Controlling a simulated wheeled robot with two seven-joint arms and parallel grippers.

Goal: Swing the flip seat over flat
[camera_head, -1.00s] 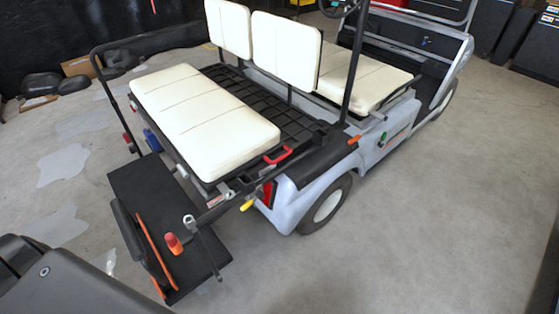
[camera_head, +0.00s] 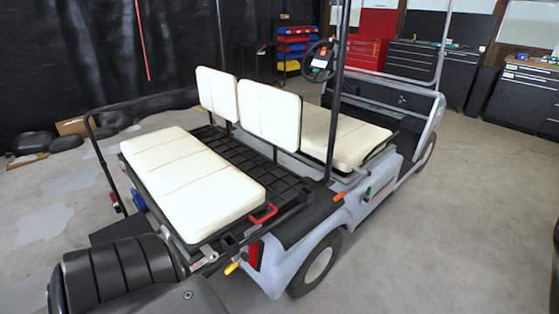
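The flip seat is a long cream cushion (camera_head: 190,180) at the rear of the grey golf cart (camera_head: 285,262). It lies cushion side up along the rear edge of the black slatted deck (camera_head: 240,152). A red handle (camera_head: 264,213) sits at its near right corner. Two upright cream backrests stand beyond the deck, a left one (camera_head: 217,93) and a right one (camera_head: 269,117). A black ribbed part of my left arm shows at the bottom left and hides part of the rear footboard (camera_head: 112,231). Neither gripper shows.
The front seat (camera_head: 345,137) and steering wheel (camera_head: 318,60) are beyond the backrests. A black grab rail (camera_head: 104,165) stands at the cart's left rear. Dark tool cabinets (camera_head: 415,70) line the back. The floor right of the cart is clear.

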